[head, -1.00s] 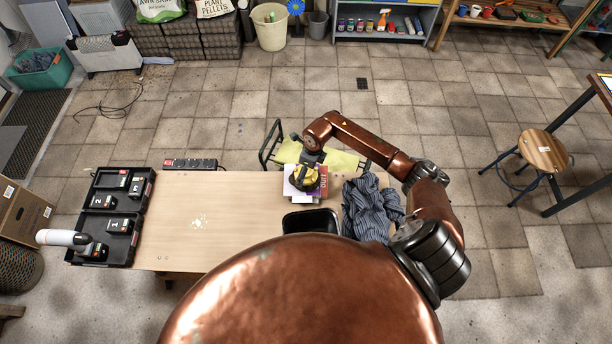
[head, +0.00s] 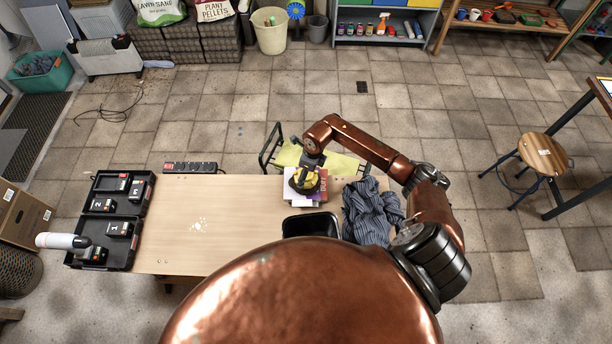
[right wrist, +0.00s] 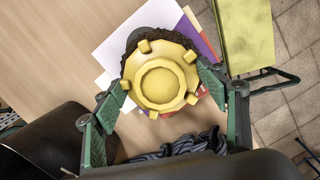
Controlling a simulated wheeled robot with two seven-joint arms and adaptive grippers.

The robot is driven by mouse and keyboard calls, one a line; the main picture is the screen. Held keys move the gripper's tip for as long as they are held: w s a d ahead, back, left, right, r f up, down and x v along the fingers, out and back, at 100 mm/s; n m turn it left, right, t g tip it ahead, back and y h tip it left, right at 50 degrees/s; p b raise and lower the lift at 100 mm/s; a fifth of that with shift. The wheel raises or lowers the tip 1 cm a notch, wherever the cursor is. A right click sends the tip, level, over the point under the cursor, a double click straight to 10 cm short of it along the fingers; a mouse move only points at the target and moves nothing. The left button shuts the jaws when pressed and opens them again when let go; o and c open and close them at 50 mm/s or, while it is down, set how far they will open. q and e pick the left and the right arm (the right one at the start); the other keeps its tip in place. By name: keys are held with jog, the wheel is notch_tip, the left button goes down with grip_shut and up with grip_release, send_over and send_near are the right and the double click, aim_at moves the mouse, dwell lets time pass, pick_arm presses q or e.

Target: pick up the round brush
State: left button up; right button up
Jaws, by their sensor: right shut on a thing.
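The round brush has a yellow ring-shaped body with knobs and dark bristles around its edge. It shows in the right wrist view (right wrist: 160,82) and, small, in the head view (head: 306,184). My right gripper (right wrist: 162,88) is shut on it, with a green-padded finger against each side. In the head view my right gripper (head: 308,172) comes down from above onto the brush. The brush is over a small stack of books or papers (head: 318,197); I cannot tell whether it still touches them. My left gripper is not in view.
On the wooden table (head: 240,225) a black bin (head: 310,225) and a striped cloth (head: 370,215) are near the stack. Black trays (head: 110,225) with numbered blocks are at the left end. A power strip (head: 190,167) lies along the far edge.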

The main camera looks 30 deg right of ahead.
jog(key=shift+w+r, duration=0.1)
jog(key=shift+r, duration=0.55)
jog(key=s+a+r+b, duration=0.2)
jog(key=s+a+r, duration=0.6)
jog(key=s+r, duration=0.3)
jog(key=shift+s+r, duration=0.3)
jog(key=o, duration=0.8)
jog(key=c, duration=0.4)
